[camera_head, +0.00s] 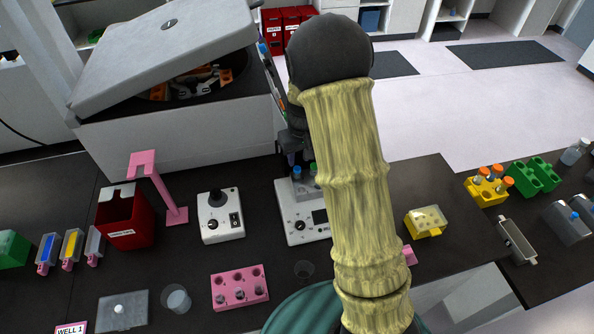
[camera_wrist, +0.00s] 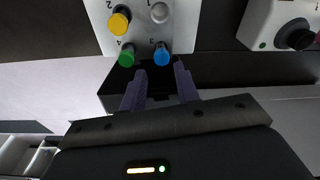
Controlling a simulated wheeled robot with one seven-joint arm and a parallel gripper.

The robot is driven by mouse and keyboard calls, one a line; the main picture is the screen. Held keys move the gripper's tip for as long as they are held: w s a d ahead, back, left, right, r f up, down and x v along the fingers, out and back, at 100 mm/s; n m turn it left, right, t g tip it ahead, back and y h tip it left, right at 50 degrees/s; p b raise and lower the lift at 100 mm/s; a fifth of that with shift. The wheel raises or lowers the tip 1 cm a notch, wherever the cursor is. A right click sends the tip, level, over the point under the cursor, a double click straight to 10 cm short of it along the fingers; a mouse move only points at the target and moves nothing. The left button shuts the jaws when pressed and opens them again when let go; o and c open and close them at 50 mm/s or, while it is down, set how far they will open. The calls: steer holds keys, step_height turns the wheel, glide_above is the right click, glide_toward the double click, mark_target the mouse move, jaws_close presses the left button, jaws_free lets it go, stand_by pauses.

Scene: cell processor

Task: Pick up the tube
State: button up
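Several capped tubes stand in a white numbered block. In the wrist view I see a yellow cap (camera_wrist: 119,20), a white cap (camera_wrist: 159,13), a green cap (camera_wrist: 126,55) and a blue cap (camera_wrist: 161,55). The blue and green caps also show in the head view, blue (camera_head: 297,171) and green (camera_head: 313,169). My gripper (camera_wrist: 161,72) is open, its two purple fingers apart and empty. The blue cap lies just beyond and between the fingertips; I cannot tell the height gap. My arm hides part of the block in the head view.
A white device with a black knob (camera_head: 221,212) stands left of the block. A centrifuge with a raised lid (camera_head: 165,50) stands behind. A pink rack (camera_head: 240,288) is in front. A yellow rack (camera_head: 487,188) with orange-capped tubes is at right.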

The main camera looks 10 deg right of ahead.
mark_target(297, 168)
steer(key=shift+f, duration=0.4)
steer(key=shift+w+a+f+p, duration=0.15)
steer(key=shift+f+p, duration=0.55)
steer(key=shift+f, duration=0.6)
steer(key=shift+w+f+p, duration=0.1)
steer(key=shift+f+p, duration=0.55)
steer(key=shift+f, duration=0.65)
jaws_close()
steer(key=shift+r, duration=0.1)
